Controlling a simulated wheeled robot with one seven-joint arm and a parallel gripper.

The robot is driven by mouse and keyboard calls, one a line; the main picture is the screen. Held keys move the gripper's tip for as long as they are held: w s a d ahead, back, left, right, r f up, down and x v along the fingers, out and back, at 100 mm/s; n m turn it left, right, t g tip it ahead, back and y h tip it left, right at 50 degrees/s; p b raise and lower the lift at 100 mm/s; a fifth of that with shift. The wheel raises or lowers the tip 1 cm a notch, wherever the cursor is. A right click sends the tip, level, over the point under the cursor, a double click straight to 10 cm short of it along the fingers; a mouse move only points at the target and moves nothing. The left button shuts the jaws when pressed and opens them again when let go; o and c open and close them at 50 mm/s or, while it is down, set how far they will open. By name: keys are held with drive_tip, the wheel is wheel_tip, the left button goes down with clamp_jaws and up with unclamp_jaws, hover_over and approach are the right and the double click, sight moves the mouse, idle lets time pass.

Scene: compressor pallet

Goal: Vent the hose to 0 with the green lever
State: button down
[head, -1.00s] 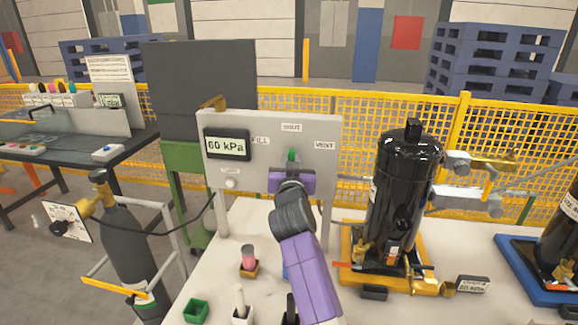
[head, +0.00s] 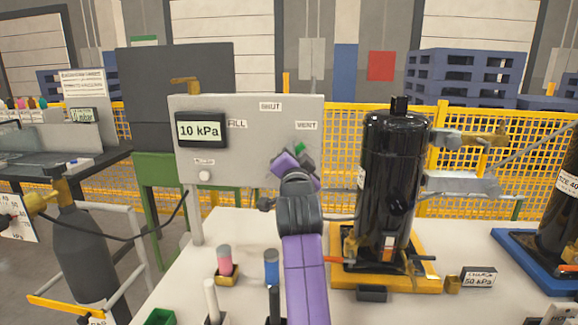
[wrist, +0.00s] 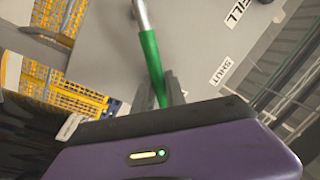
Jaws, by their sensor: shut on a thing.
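My gripper (head: 292,160) is at the lever in the head view. In the wrist view the green grip (wrist: 152,62) runs down between my dark fingers (wrist: 160,92), which are shut on it. The panel display (head: 201,130) reads 10 kPa. The FILL label (head: 237,124) is at the left and the SHUT label (head: 270,106) at the top. My arm hides the panel's lower right part.
A black compressor (head: 392,185) stands on a yellow base (head: 385,283) close to the right of my arm. A grey cylinder (head: 78,250) is at the left.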

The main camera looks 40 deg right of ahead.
drive_tip(key=shift+s+d+f+m+b, duration=0.1)
drive_tip(key=shift+s+f+m+b, duration=0.1)
drive_tip(key=shift+f+m+b, duration=0.3)
drive_tip(key=shift+r, duration=0.2)
drive_tip(key=c, duration=1.4)
unclamp_jaws()
drive_tip(key=shift+o, duration=0.2)
drive_tip(key=v, duration=0.7)
drive_tip(key=shift+s+a+b, duration=0.25)
drive_tip(key=shift+a+b, duration=0.05)
